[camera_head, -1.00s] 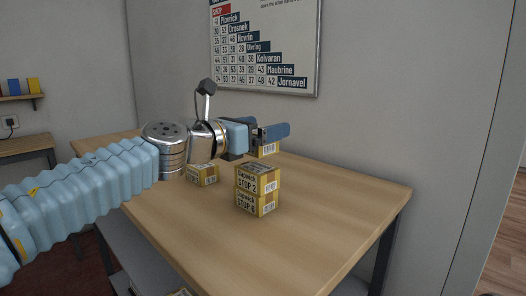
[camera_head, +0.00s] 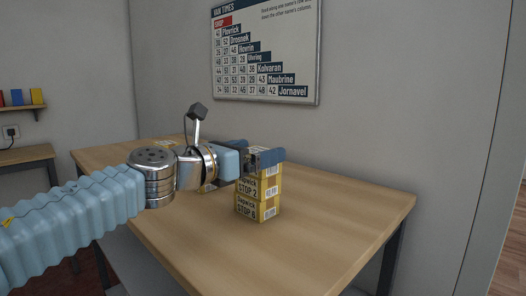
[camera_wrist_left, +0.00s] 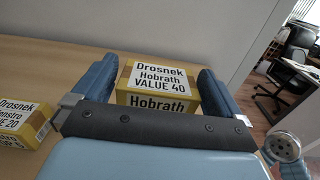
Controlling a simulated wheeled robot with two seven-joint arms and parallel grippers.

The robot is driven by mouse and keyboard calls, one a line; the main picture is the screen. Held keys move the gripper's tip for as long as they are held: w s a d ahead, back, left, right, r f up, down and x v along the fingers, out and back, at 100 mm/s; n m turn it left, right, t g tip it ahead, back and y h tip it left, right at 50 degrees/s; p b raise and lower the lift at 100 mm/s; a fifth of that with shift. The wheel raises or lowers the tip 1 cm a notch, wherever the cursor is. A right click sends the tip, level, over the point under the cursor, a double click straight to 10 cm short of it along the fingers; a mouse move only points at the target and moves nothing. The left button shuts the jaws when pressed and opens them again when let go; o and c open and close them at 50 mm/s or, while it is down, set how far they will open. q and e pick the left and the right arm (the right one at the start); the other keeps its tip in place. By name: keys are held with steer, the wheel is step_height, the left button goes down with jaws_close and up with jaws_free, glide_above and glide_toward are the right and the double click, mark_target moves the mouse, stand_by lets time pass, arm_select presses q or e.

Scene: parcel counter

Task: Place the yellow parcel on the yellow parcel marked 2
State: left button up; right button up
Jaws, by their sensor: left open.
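The yellow parcel marked STOP 2 (camera_head: 247,189) rests on the yellow parcel marked STOP 6 (camera_head: 246,208) near the middle of the counter. My left gripper (camera_head: 268,158) is open at the top of this stack and hides part of the upper parcel. In the left wrist view, a yellow parcel labelled VALUE 40 (camera_wrist_left: 158,79) shows between the spread fingers; I cannot tell if it is the STOP 2 one. Another yellow parcel labelled VALUE 20 (camera_wrist_left: 20,122) lies to the left there. My right gripper is not in view.
Another parcel (camera_head: 208,188) is mostly hidden behind my left wrist. The wooden counter (camera_head: 330,215) is clear right of the stack. A wall with a timetable board (camera_head: 265,50) stands behind. A chair (camera_wrist_left: 290,85) shows beyond the counter.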

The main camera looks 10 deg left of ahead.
arm_select(q)
steer(key=v, duration=0.9)
